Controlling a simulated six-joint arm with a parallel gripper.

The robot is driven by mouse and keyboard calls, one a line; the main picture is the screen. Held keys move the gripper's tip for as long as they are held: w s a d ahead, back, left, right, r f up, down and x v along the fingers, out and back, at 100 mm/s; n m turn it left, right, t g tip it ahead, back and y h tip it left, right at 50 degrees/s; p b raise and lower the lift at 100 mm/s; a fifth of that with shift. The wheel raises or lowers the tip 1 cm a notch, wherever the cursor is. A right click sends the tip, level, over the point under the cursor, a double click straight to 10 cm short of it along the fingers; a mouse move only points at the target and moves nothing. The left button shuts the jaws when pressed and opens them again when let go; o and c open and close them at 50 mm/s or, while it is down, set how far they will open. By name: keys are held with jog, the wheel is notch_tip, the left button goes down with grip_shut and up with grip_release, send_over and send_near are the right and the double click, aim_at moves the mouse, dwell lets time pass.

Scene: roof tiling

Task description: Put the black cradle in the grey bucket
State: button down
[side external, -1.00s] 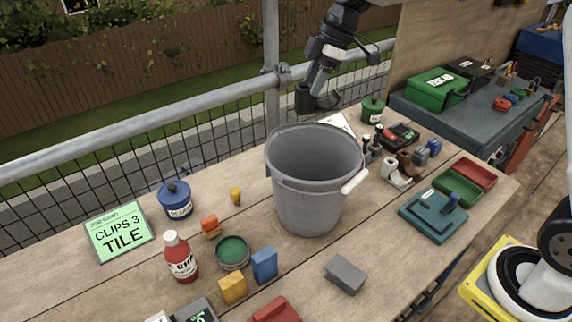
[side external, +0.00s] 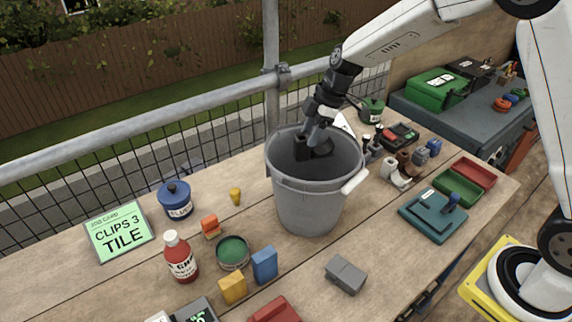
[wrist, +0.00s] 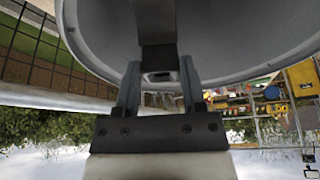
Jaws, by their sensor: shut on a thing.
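The grey bucket (side external: 308,200) stands upright in the middle of the wooden bench, its mouth open to the top. My gripper (side external: 312,138) reaches down into the bucket's mouth, near its back rim, and is shut on the black cradle (side external: 318,149). The cradle is dark and sits inside the mouth, below the rim; its lower part is hard to make out. In the wrist view, the cradle (wrist: 157,30) is between my two fingers (wrist: 160,82), with the bucket's pale inner wall (wrist: 235,40) around it.
A job card (side external: 119,229), a blue tin (side external: 175,199), a red bottle (side external: 180,257) and small blocks lie left and in front of the bucket. A grey box (side external: 346,274) is front right. Green and red trays (side external: 461,187) are at the right. A metal rail (side external: 130,133) runs behind.

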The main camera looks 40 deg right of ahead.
aim_at(310, 149)
jog(key=shift+f, duration=0.4)
jog(key=shift+f, duration=2.25)
jog(key=shift+f, duration=0.6)
jog(key=shift+c, duration=0.9)
grip_release()
jog(key=shift+r, duration=0.15)
jog(key=shift+r, duration=0.5)
jog(key=v, duration=1.2)
